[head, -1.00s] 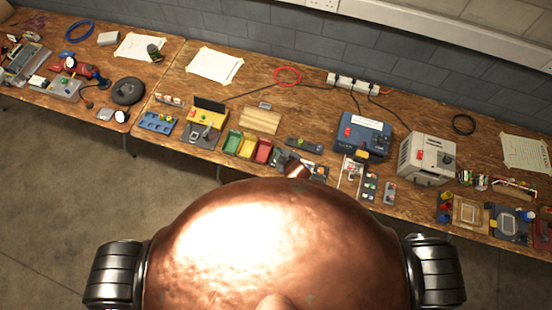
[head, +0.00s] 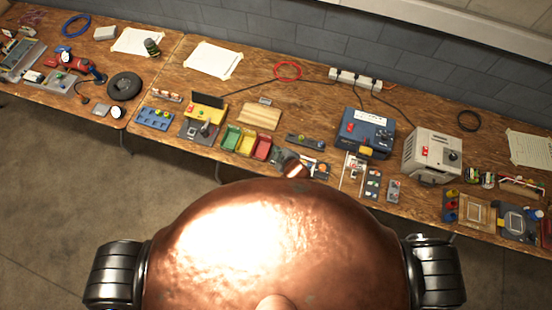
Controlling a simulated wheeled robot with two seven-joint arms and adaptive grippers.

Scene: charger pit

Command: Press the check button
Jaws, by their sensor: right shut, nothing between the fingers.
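My right gripper (head: 279,156) shows small and dark just above my copper-coloured body, with a copper arm link behind it. It is shut and empty, low over the front part of the bench, just right of the red bin. I cannot tell which control is the check button. A blue box (head: 378,132) with a red switch and a yellow part stands to the gripper's right. A grey box (head: 421,166) with a red control and a dark knob stands farther right. A yellow device (head: 215,115) with a dark screen stands to the left. My left gripper is out of view.
Green, yellow and red bins (head: 245,143) stand left of the gripper. A dark bar-shaped device (head: 305,142) lies behind it. Small modules (head: 373,185) line the front edge. A power strip (head: 355,80) and red ring (head: 288,71) lie at the back. Bare wood (head: 315,105) lies between.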

